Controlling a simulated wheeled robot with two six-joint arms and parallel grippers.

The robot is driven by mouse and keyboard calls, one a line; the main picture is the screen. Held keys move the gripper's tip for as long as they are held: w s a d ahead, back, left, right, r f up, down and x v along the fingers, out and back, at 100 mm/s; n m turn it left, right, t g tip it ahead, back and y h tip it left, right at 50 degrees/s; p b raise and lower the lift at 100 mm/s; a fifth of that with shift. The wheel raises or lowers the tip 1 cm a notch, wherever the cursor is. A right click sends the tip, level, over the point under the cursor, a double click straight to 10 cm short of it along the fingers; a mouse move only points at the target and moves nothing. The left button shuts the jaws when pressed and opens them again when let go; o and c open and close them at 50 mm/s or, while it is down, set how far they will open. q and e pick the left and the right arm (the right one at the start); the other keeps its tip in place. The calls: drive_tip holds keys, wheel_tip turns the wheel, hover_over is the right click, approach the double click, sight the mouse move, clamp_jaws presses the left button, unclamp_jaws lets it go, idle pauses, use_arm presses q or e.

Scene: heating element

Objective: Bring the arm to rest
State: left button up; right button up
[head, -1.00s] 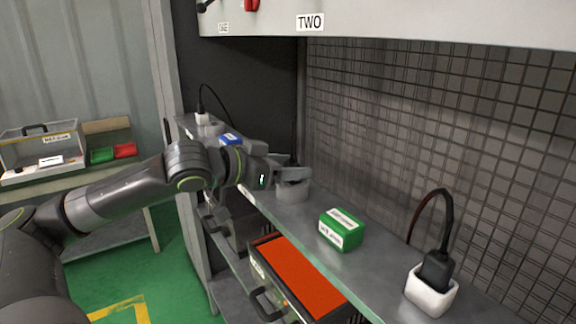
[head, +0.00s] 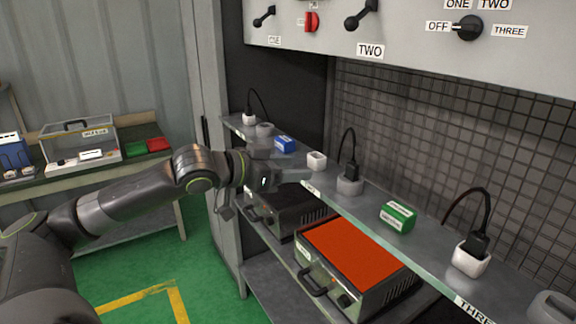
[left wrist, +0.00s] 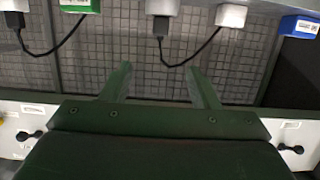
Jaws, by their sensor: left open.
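My left arm reaches in from the left in the head view, and its gripper (head: 288,172) is in front of the upper shelf's edge. The left gripper is open and empty; in the left wrist view its two fingers (left wrist: 154,85) stand apart with only the mesh wall and a black cable between and beyond them. In the head view a small white socket (head: 316,162) sits on the shelf just beyond the fingertips, apart from them as far as I can tell. My right gripper is not in view.
The shelf (head: 335,198) also bears a blue block (head: 284,144), a green block (head: 398,217) and black plugs in sockets (head: 472,259). Below stands a heater with an orange top (head: 352,250). A switch panel (head: 420,50) hangs above. A side table with a clear box (head: 78,143) is at left.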

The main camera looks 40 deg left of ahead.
use_arm(q)
drive_tip(key=shift+w+f, duration=0.1)
drive_tip(key=shift+w, duration=0.2)
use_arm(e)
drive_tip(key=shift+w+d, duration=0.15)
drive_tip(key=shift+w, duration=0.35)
use_arm(q)
drive_tip(key=shift+s, duration=0.1)
